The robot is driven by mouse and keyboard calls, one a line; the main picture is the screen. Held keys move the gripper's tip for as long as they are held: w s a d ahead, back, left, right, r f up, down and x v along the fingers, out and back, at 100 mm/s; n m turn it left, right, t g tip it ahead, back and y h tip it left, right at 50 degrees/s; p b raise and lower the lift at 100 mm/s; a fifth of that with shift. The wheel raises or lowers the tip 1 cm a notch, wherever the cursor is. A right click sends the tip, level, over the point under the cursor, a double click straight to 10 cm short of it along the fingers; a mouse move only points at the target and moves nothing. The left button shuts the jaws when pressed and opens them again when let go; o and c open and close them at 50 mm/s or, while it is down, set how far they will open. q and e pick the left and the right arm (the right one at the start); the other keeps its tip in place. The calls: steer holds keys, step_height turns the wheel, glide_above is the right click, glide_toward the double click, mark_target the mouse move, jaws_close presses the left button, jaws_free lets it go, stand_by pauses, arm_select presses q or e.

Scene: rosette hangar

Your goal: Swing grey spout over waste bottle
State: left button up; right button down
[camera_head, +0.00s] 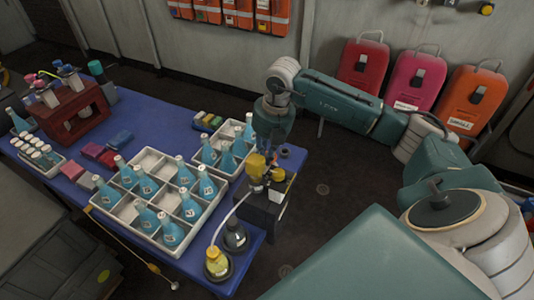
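A dosing unit with a yellow top (257,166) and a dark base (262,212) stands at the right end of the blue table. A pale tube (232,212) runs from it toward a bottle with yellow contents (217,262) at the front corner. A dark bottle (235,236) stands next to that one; I cannot tell which is the waste bottle. I cannot make out the grey spout clearly. My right gripper (268,150) points down just above and behind the yellow top; its fingers are too small and dark to read, and contact is unclear. My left gripper is not in view.
A white crate with compartments (125,210) holds several blue bottles. A smaller crate (212,172) with blue bottles stands close to the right gripper. A dark red rack (76,115) is at the far left. Red, pink and orange cases (417,80) line the wall.

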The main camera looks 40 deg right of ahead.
steer(key=shift+w+d+r, duration=0.1)
steer(key=c, duration=1.7)
jaws_free()
steer(key=shift+c, duration=0.2)
step_height(320, 180, up, 12)
steer(key=s+d, duration=0.1)
steer(key=shift+s, duration=0.4)
